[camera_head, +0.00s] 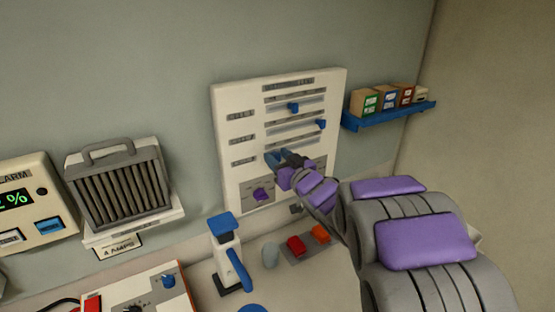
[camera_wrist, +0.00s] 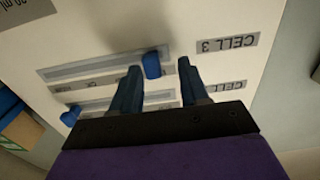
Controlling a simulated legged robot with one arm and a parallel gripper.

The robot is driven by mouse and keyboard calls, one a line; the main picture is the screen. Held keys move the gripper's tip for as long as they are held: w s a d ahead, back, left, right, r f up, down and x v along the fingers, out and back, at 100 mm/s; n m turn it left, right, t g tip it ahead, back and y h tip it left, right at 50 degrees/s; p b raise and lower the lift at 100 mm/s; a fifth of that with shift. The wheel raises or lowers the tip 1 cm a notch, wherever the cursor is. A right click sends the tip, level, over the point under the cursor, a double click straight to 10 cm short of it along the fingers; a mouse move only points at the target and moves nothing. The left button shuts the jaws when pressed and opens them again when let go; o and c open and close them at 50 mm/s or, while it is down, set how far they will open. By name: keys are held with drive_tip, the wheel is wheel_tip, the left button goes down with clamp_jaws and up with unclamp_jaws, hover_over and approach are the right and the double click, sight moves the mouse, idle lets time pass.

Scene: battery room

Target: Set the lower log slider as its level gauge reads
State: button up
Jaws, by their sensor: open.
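The white slider panel (camera_head: 229,105) hangs on the wall, with horizontal slots one above another. The lower slider's blue knob (camera_wrist: 151,65) shows in the wrist view in the slot beside the CELL 3 label (camera_wrist: 229,43), which appears upside down. My gripper (camera_head: 279,158) is at this lower slot in the head view and hides much of it. In the wrist view, my gripper (camera_wrist: 158,67) is open, with one finger on each side of the knob and visible gaps. A level gauge reading cannot be made out.
Two other blue knobs, the top one (camera_head: 293,107) and the middle one (camera_head: 320,124), sit in the slots above. A blue shelf (camera_head: 390,116) with small boxes is at right. A blue-handled device (camera_head: 228,255) stands below.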

drive_tip(key=shift+d+r, duration=0.15)
drive_tip(key=shift+d, duration=0.75)
drive_tip(key=shift+c, duration=1.2)
drive_tip(key=shift+a, duration=0.65)
drive_tip(key=c, duration=0.4)
drive_tip(key=shift+d, duration=0.1)
clamp_jaws()
